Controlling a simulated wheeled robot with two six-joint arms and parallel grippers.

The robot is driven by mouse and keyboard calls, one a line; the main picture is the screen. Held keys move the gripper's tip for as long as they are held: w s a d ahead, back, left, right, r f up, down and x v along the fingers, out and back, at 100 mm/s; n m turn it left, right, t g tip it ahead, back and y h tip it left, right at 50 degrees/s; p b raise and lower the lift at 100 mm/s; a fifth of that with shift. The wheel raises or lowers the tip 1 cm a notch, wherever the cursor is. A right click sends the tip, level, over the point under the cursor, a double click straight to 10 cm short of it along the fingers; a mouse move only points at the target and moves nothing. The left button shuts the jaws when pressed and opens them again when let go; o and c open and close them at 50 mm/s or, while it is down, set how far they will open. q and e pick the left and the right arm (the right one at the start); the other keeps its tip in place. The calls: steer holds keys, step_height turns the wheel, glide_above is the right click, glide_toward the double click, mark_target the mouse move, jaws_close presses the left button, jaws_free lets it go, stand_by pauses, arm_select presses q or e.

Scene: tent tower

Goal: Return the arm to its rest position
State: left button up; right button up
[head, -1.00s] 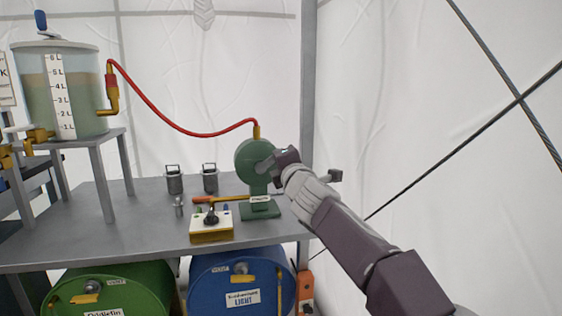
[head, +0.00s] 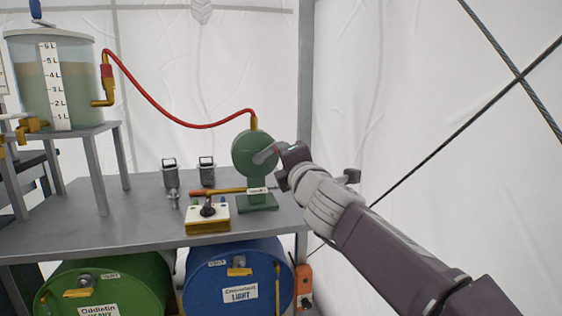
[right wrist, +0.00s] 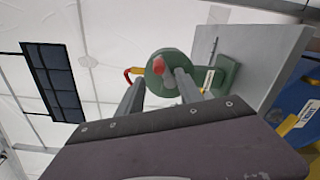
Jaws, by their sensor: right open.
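My right arm comes in from the lower right of the head view. Its gripper (head: 266,156) points at the round green pump (head: 242,152) on the bench and partly covers it. In the right wrist view the gripper (right wrist: 160,72) has its two grey fingers spread. The green pump (right wrist: 153,84) lies beyond them, with a red knob (right wrist: 162,66) showing between the fingers. The fingers hold nothing that I can see. Whether they touch the pump is unclear. My left gripper is out of view.
The grey bench (head: 110,222) carries a control box (head: 207,217) with a knob and two small metal canisters. A red hose (head: 160,112) joins the pump to a clear tank (head: 55,85). Dark cables cross by the tent wall at right, near my arm.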

steer(key=shift+s+d, duration=0.2)
steer(key=shift+s, duration=0.4)
